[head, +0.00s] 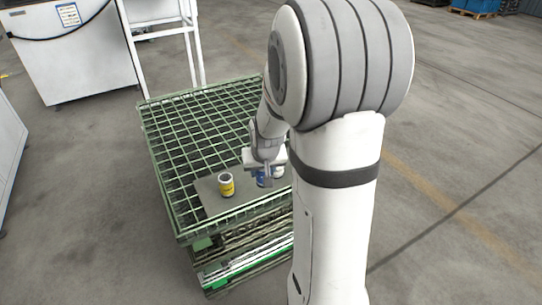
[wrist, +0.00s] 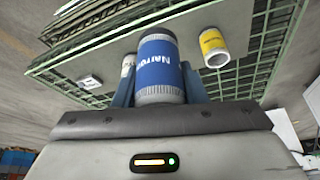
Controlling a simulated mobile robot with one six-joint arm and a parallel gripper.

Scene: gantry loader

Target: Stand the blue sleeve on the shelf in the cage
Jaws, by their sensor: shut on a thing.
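The blue sleeve (wrist: 158,68), with white lettering and a grey ribbed end, is between the two blue-grey fingers of my gripper (wrist: 160,88) in the wrist view. My gripper is shut on it. In the head view the blue sleeve (head: 261,178) shows partly behind the fingers of my gripper (head: 266,176). It is over the right part of the grey shelf (head: 211,197) in the green mesh cage (head: 158,152). I cannot tell whether its base touches the shelf.
A yellow sleeve (head: 226,185) stands on the shelf, left of my gripper. A white sleeve (head: 278,172) is close beside the blue one, on the right. A small pale block (wrist: 90,82) lies on the shelf. White machine cabinets (head: 75,55) stand at the back left.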

